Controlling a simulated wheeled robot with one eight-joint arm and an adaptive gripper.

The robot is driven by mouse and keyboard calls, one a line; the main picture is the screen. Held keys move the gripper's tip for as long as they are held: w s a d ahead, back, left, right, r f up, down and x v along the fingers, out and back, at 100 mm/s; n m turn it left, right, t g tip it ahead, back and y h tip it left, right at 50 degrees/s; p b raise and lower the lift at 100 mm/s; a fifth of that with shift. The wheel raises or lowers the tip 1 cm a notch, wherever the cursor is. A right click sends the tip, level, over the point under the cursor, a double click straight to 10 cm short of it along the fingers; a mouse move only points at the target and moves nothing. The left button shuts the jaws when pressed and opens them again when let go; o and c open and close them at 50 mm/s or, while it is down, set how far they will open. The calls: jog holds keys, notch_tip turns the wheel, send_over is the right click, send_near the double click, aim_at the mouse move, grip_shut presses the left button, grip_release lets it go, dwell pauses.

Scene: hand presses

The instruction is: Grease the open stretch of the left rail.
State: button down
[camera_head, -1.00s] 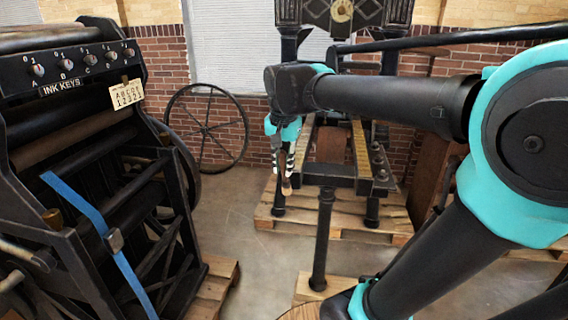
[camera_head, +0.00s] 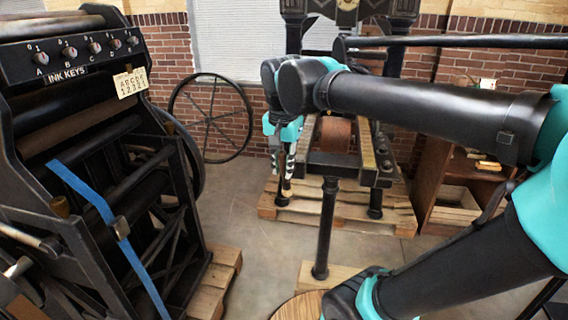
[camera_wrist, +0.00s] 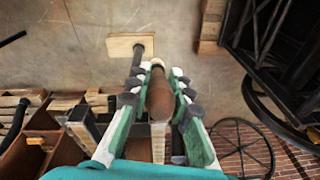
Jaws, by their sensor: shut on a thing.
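The hand press (camera_head: 329,160) stands at the back centre with two rails running away from me. The left rail (camera_head: 307,137) is partly hidden behind my gripper; the right rail (camera_head: 367,148) shows a golden top. My gripper (camera_head: 283,168) points down at the left rail's near end. In the wrist view the left rail's pale strip (camera_wrist: 160,135) lies behind the tool. I cannot tell whether the tip touches anything; it looks apart from the rail.
A black press with ink keys (camera_head: 88,50) and a blue strap (camera_head: 105,215) stands at the left. A spoked wheel (camera_head: 213,125) leans on the brick wall. A wooden cabinet (camera_head: 432,175) stands at the right. Bare floor lies between the presses.

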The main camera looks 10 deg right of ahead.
aim_at(280, 152)
jog(key=s, duration=0.1)
jog(key=s+a, duration=0.1)
jog(key=s, duration=0.1)
jog(key=shift+s, duration=0.2)
dwell(0.3)
jog(key=shift+r, duration=3)
notch_tip(280, 152, up, 3)
jog(key=shift+f, duration=0.1)
jog(key=shift+w, duration=0.1)
